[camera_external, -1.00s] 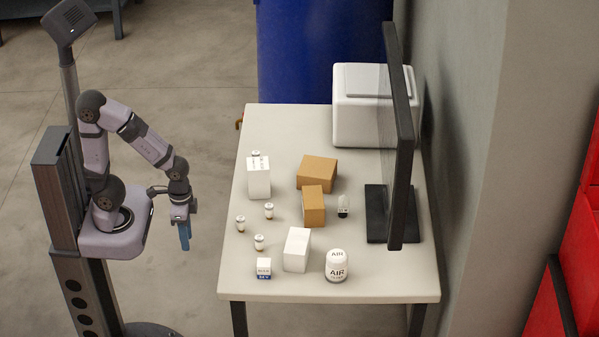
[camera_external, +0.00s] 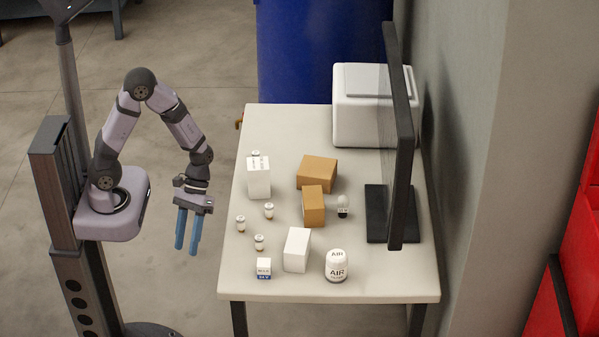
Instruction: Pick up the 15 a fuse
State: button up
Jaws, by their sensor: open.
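Several small white-and-brown cylinders, which look like fuses, stand on the table: one at the left edge (camera_external: 240,223), one further right (camera_external: 269,210), one nearer the front (camera_external: 259,242), and one at the back (camera_external: 256,154), partly hidden behind a white box. Their labels are too small to read, so I cannot tell which is the 15 A fuse. My gripper (camera_external: 187,247) has blue fingers pointing down, is open and empty, and hangs left of the table's left edge, apart from everything on it.
On the table (camera_external: 330,288) stand white boxes (camera_external: 258,180) (camera_external: 297,249), brown boxes (camera_external: 317,174) (camera_external: 313,206), a small white-and-blue box (camera_external: 264,268), an AIR canister (camera_external: 337,265) and a bulb (camera_external: 343,208). A monitor (camera_external: 397,140) and white appliance (camera_external: 360,110) stand at right and back.

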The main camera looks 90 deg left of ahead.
jog(key=w+r+n+t+h+p, duration=0.2)
jog(key=w+r+n+h+p, duration=0.1)
jog(key=w+n, duration=0.15)
jog(key=n+t+p, duration=0.6)
jog(key=n+t, duration=0.4)
jog(key=n, duration=0.3)
send_near(256, 238)
jog(key=shift+w+d+f, duration=0.15)
jog(key=shift+w+f, duration=0.55)
jog(key=shift+f, duration=0.05)
jog(key=shift+p+x, duration=0.7)
jog(key=shift+x, duration=0.9)
jog(key=shift+f+p+x, duration=0.2)
jog(key=shift+p+x, duration=0.2)
jog(key=shift+x, duration=0.65)
jog(key=shift+f+p+x, duration=0.15)
jog(key=shift+p+x, duration=0.2)
jog(key=shift+x, duration=0.7)
jog(key=shift+s, duration=0.1)
grip_shut()
